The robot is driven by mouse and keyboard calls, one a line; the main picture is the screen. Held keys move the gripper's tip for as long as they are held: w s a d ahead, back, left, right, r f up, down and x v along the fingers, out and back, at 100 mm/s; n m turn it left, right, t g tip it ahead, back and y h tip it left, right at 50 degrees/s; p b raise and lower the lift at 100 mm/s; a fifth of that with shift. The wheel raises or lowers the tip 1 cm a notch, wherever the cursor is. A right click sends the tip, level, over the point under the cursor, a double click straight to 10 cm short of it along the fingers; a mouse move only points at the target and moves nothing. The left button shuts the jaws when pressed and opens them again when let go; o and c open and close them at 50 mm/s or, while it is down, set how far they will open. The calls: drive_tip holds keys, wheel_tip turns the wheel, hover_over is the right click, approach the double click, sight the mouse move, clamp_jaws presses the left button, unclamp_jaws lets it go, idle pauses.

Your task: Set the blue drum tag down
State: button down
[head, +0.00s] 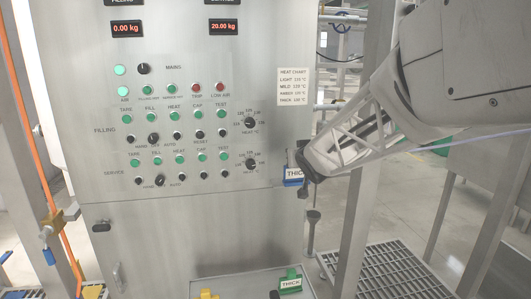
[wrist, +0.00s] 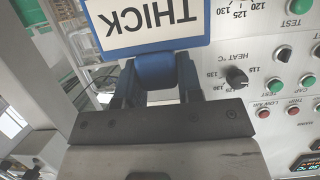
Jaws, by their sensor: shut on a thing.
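The blue drum tag (head: 293,177) has a white label reading "THICK". My gripper (head: 306,176) is shut on it and holds it up in front of the right edge of the steel control panel. In the wrist view the tag (wrist: 147,25) fills the top, its label upside down, with its blue stem between the fingers of my gripper (wrist: 154,85). In the head view my gripper partly hides the tag's right side.
The control panel (head: 180,195) carries lamps, buttons, knobs and two red displays. Below it, a shelf (head: 240,285) bears a green "THICK" tag (head: 290,282) and a yellow tag (head: 208,294). A heat chart (head: 293,87) is on the panel's right. A steel post (head: 365,200) stands beside my arm.

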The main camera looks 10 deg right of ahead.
drive_tip(key=shift+s+a+r, duration=0.15)
drive_tip(key=shift+s, duration=1.3)
drive_tip(key=shift+s+a+r, duration=0.15)
drive_tip(key=shift+s, duration=1.3)
drive_tip(key=shift+w, duration=0.1)
drive_tip(key=w+a+f+n+g+y, duration=0.25)
drive_tip(key=a+f+n+y, duration=0.2)
drive_tip(key=f, duration=0.25)
drive_tip(key=w+a+f+n+g+y, duration=0.1)
drive_tip(key=w+a+f+n+y, duration=0.3)
drive_tip(key=f, duration=0.3)
drive_tip(key=s+a+f+n+g+y, duration=0.2)
drive_tip(key=s+a+f+n+g, duration=0.1)
drive_tip(key=f, duration=0.5)
drive_tip(key=s+a+f+n+g+y, duration=0.3)
drive_tip(key=s+f+n+g, duration=0.3)
drive_tip(key=f+g, duration=0.1)
drive_tip(key=shift+s+a+f, duration=0.2)
drive_tip(key=shift+a+f, duration=0.2)
drive_tip(key=shift+f, duration=0.25)
